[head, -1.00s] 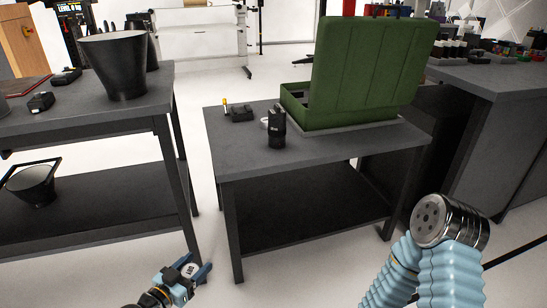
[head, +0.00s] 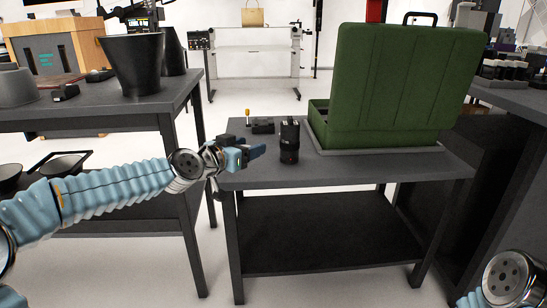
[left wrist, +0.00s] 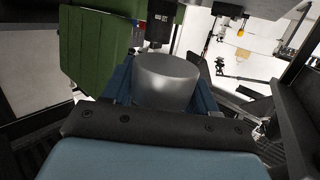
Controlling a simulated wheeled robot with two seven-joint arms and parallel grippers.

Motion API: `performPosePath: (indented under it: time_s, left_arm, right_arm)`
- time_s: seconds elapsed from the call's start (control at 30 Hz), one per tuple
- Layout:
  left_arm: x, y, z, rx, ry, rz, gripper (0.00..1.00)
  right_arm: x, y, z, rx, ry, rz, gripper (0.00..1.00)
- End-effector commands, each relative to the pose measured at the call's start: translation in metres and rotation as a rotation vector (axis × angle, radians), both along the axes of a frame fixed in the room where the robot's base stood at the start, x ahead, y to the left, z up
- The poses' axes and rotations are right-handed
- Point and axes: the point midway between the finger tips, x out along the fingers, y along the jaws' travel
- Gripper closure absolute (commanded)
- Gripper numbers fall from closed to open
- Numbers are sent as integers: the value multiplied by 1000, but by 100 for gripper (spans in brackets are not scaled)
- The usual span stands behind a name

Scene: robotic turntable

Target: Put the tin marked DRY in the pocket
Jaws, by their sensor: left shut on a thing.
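My left gripper (head: 256,151) is at the left front corner of the small dark table, left of a black lens (head: 289,142). In the left wrist view, its blue fingers (left wrist: 163,88) are shut on a silver tin (left wrist: 165,78). No DRY mark can be read on the tin's visible face. The green case (head: 400,90) stands at the table's right with its lid raised; it also shows in the left wrist view (left wrist: 95,50). The lid hides most of the case's inside, and no pocket is visible. My right gripper is out of view.
The small table (head: 350,172) has free room in front of the case. A dark block (head: 262,126) and a yellow-handled tool (head: 248,117) lie behind the lens. A left table (head: 90,115) carries a black bucket (head: 133,65). A dark counter stands at the right.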

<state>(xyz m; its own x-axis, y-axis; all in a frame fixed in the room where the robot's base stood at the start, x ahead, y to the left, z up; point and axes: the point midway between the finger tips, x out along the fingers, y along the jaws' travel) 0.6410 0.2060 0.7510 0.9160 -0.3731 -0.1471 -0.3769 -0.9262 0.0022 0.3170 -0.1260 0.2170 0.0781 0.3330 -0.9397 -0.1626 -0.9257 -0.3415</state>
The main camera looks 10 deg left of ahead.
Motion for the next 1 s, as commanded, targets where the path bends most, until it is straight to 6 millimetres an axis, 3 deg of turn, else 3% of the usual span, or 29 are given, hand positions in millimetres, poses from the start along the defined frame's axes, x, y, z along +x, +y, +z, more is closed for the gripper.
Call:
performPosePath:
  time_s: [0.1, 0.27, 0.57, 0.6, 0.8, 1.0]
  left_arm:
    - [-3, -10, 23, 2, -1, 0, 72]
    - [9, -16, 27, -6, 3, -4, 72]
    - [89, -28, -10, -5, 6, -3, 72]
    - [96, -28, -24, -5, 8, -3, 72]
    - [122, -31, -58, -1, 5, -1, 72]
    - [132, -32, -70, 0, 4, -1, 72]
  right_arm:
    - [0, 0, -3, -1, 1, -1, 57]
    - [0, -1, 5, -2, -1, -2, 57]
    - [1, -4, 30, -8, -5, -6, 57]
    - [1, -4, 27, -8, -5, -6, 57]
    - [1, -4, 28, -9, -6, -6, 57]
    - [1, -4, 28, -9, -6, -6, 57]
